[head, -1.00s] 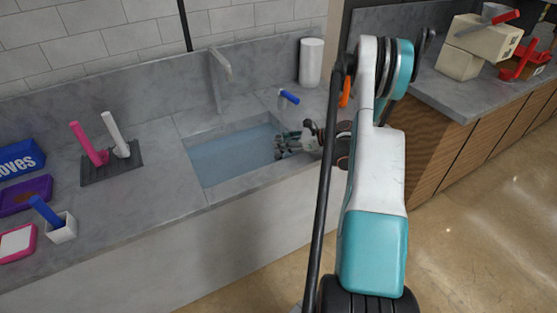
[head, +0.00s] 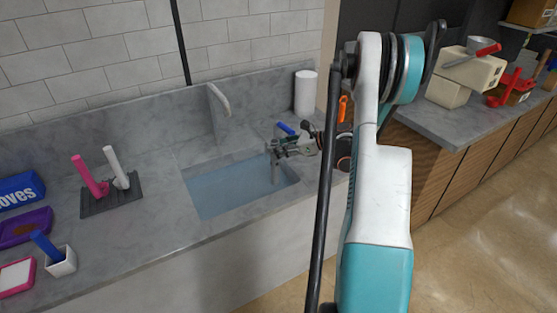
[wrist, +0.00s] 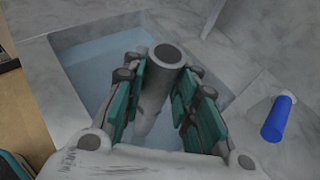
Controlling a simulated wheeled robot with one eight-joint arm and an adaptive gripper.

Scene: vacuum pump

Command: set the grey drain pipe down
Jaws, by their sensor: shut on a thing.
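My gripper (head: 276,151) is above the right part of the water-filled sink (head: 218,193). It is shut on the grey drain pipe (head: 275,173), which hangs below the fingers in the head view. In the wrist view the pipe (wrist: 153,95) stands between the teal-padded fingers of my gripper (wrist: 165,82), with its hollow round end toward the far side. The water of the sink (wrist: 92,67) shows behind it. Whether the pipe's lower end touches the water I cannot tell.
A blue-handled thing (head: 287,129) lies on the counter close to my gripper. A white roll (head: 305,92) stands behind it, and the tap (head: 220,100) rises at the sink's back. A grey mat (head: 110,197) holds pink and white upright pieces. Bare counter (head: 150,225) lies left of the sink.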

